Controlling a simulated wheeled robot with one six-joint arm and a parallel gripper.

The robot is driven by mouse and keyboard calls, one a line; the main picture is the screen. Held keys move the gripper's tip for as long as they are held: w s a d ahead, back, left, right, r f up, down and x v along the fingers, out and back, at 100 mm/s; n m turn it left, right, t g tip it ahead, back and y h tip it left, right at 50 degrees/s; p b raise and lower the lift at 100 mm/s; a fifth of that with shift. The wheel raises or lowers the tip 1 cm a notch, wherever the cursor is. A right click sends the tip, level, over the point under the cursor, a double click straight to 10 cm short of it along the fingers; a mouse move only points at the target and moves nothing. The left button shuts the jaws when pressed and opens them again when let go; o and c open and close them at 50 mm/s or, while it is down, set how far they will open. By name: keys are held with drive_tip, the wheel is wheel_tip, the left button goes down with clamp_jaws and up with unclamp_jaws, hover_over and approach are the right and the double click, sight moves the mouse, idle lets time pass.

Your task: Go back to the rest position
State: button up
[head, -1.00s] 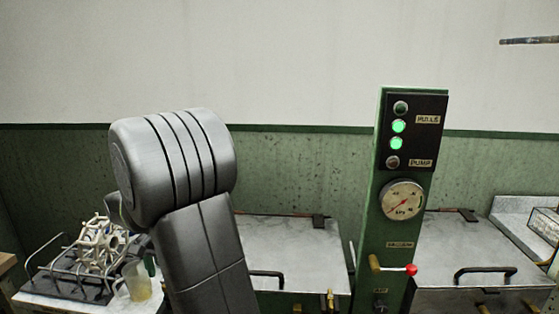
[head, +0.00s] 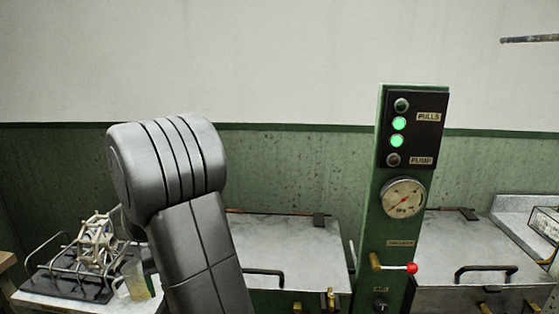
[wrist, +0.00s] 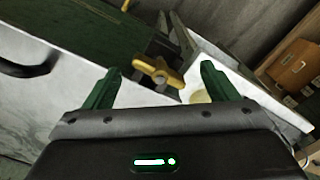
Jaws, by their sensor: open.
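My gripper (wrist: 160,67) shows in the wrist view with its two green fingers spread apart and nothing between them. A brass tap handle (wrist: 158,72) appears beyond the fingertips, apart from them as far as I can tell. In the head view my grey arm rises at left centre in front of the left basin, and my gripper is hidden behind it.
A green control post (head: 370,240) with two lit green lamps, a gauge (head: 403,198) and a red-knobbed lever (head: 411,268) stands right of my arm. Lidded basins (head: 290,240) flank it. A rack (head: 70,285) and a clear jug (head: 136,280) are at left.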

drive_tip(key=n+b, duration=0.1)
drive_tip(key=n, duration=0.4)
drive_tip(key=shift+n, duration=0.3)
drive_tip(key=n+b, duration=0.1)
drive_tip(key=n, duration=0.4)
drive_tip(key=shift+n, duration=0.3)
drive_tip(key=shift+r, duration=0.1)
